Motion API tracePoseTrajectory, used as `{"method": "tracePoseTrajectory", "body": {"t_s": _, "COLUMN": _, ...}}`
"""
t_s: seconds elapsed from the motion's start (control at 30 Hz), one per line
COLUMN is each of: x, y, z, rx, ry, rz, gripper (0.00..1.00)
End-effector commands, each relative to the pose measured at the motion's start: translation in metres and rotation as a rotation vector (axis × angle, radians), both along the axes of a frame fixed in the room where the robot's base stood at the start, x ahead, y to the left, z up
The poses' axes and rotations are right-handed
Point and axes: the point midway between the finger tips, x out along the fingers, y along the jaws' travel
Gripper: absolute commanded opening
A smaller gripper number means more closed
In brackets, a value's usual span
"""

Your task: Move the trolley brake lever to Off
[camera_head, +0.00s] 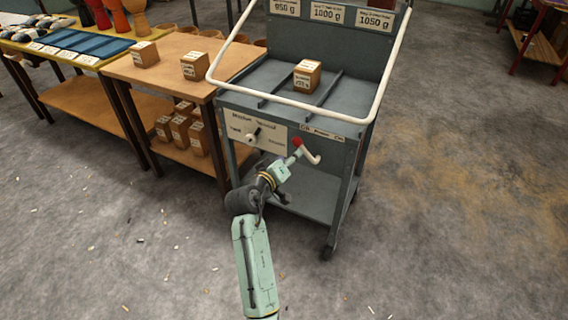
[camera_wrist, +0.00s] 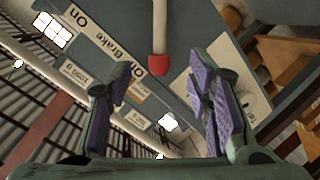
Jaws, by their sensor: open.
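The trolley (camera_head: 290,110) is a grey metal cart with a white tube handle. On its front edge is a white label (camera_head: 322,132) with the words Off, Brake and On. Below it is a white lever with a red end (camera_head: 297,142); the red end also shows in the wrist view (camera_wrist: 159,65), with the white rod running up from it. My gripper (camera_head: 293,157) is just in front of the lever and partly overlaps it. In the wrist view my gripper (camera_wrist: 160,95) has its purple-padded fingers apart, with the red end beyond and between them. Contact is not clear.
A cream panel (camera_head: 240,126) with a dark-and-white knob is left of the lever. A wooden box (camera_head: 307,76) stands on the trolley top. A wooden table (camera_head: 160,66) with several boxes stands at left.

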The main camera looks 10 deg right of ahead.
Motion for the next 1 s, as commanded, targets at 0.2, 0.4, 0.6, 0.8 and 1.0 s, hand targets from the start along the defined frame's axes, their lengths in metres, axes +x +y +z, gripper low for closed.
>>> {"method": "tracePoseTrajectory", "body": {"t_s": 0.2, "x": -0.024, "y": 0.017, "z": 0.008, "rx": 0.000, "ry": -0.001, "rz": 0.001, "gripper": 0.47}}
{"method": "tracePoseTrajectory", "body": {"t_s": 0.4, "x": -0.029, "y": 0.020, "z": 0.010, "rx": 0.000, "ry": 0.000, "rz": 0.000, "gripper": 0.47}}
{"method": "tracePoseTrajectory", "body": {"t_s": 0.6, "x": -0.029, "y": 0.020, "z": 0.010, "rx": 0.000, "ry": 0.000, "rz": 0.000, "gripper": 0.47}}
{"method": "tracePoseTrajectory", "body": {"t_s": 0.8, "x": -0.029, "y": 0.020, "z": 0.010, "rx": 0.000, "ry": -0.001, "rz": 0.001, "gripper": 0.47}}
{"method": "tracePoseTrajectory", "body": {"t_s": 1.0, "x": -0.013, "y": 0.067, "z": 0.046, "rx": 0.037, "ry": -0.097, "rz": 0.119, "gripper": 0.47}}
